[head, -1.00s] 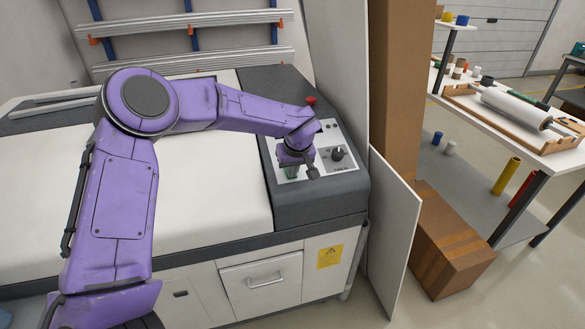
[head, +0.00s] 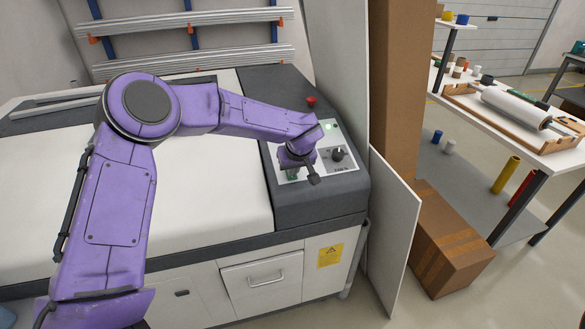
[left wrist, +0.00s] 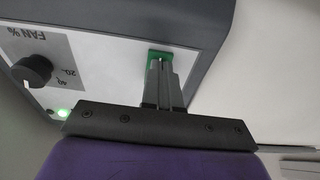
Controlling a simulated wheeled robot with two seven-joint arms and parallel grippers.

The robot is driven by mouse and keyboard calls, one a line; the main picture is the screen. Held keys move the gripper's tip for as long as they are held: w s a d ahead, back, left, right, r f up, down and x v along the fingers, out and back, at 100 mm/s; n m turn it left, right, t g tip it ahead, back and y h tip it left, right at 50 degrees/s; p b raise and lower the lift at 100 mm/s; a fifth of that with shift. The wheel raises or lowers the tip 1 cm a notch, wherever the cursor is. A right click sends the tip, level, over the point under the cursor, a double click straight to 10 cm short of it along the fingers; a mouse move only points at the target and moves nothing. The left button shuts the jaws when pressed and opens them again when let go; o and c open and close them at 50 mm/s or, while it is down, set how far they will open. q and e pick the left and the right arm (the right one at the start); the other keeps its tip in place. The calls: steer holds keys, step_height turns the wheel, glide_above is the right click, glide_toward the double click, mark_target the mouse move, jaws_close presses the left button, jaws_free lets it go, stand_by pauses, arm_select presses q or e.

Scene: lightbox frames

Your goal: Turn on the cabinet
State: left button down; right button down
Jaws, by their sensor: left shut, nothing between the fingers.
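The cabinet (head: 315,210) is a long machine with a white top and a dark grey right end. Its control panel (head: 345,164) carries a dark knob (head: 338,154), marked FAN % in the left wrist view (left wrist: 32,70), and a glowing green lamp (head: 328,127). The lamp also shows in the left wrist view (left wrist: 64,113). My left gripper (head: 291,174) points down at the panel, shut and empty. Its fingertips (left wrist: 162,64) are over a green control (left wrist: 153,54), which they partly cover; I cannot tell whether they press it. My right gripper is not in view.
A red button (head: 311,100) sits behind the panel. A white board (head: 393,230) and a brown column (head: 398,90) stand close on the right. A cardboard box (head: 450,240) is on the floor beyond. A cabinet drawer (head: 262,283) is below.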

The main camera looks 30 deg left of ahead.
arm_select(q)
steer(key=shift+r+p, duration=0.45)
steer(key=shift+p, duration=0.05)
steer(key=shift+r, duration=0.1)
steer(key=s+d+p+v, duration=0.1)
steer(key=p+v, duration=0.1)
steer(key=v, duration=1.1)
steer(key=shift+s+p, duration=0.2)
steer(key=shift+p, duration=0.1)
steer(key=shift+w, duration=0.1)
